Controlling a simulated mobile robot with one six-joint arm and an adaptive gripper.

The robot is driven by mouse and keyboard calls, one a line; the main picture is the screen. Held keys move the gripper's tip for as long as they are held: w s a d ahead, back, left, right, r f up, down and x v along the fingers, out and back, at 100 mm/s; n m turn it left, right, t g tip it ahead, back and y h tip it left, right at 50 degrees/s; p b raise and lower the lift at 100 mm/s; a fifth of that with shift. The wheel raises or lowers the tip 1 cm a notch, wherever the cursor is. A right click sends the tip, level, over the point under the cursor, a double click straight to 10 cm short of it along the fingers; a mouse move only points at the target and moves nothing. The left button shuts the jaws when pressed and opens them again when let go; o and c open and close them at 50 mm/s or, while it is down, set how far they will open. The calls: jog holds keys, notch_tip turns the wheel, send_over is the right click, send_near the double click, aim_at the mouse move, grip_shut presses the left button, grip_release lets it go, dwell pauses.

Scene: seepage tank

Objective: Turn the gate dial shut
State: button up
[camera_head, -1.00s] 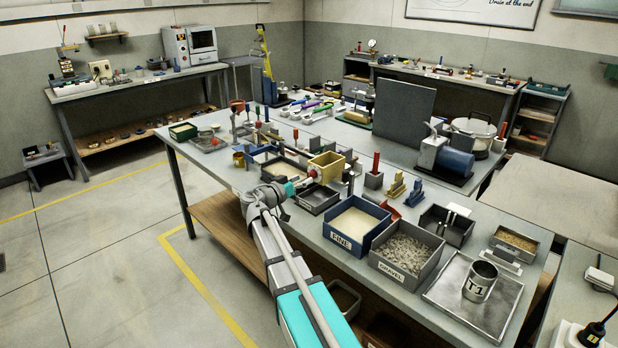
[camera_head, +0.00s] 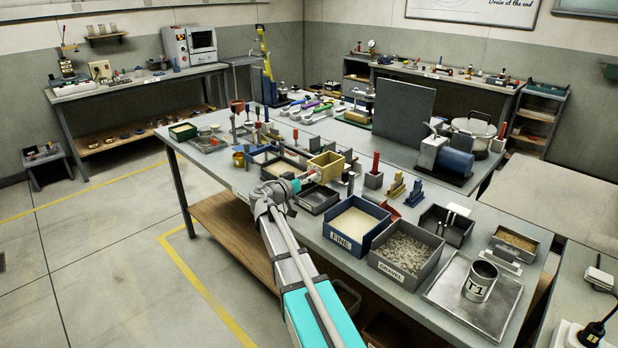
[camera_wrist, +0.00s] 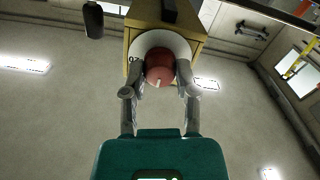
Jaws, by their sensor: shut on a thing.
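The gate dial (camera_wrist: 159,66) is a round red knob on a white disc (camera_wrist: 180,42). It sits on the face of a yellow box (camera_wrist: 134,31). A small pale mark shows near the knob's lower edge in the wrist view. My gripper (camera_wrist: 160,72) is shut on the knob, one finger on each side. In the head view my gripper (camera_head: 309,177) reaches the near left side of the yellow box (camera_head: 327,167) on the bench; the knob is mostly hidden there.
A dark tray (camera_head: 318,200) lies just below the box. A blue FINE bin (camera_head: 346,242) and a grey gravel bin (camera_head: 392,268) stand to the right. Red and blue upright tools crowd the bench behind. Open floor (camera_head: 110,250) lies left.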

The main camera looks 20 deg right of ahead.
grip_shut()
jog(key=shift+n, duration=7.9)
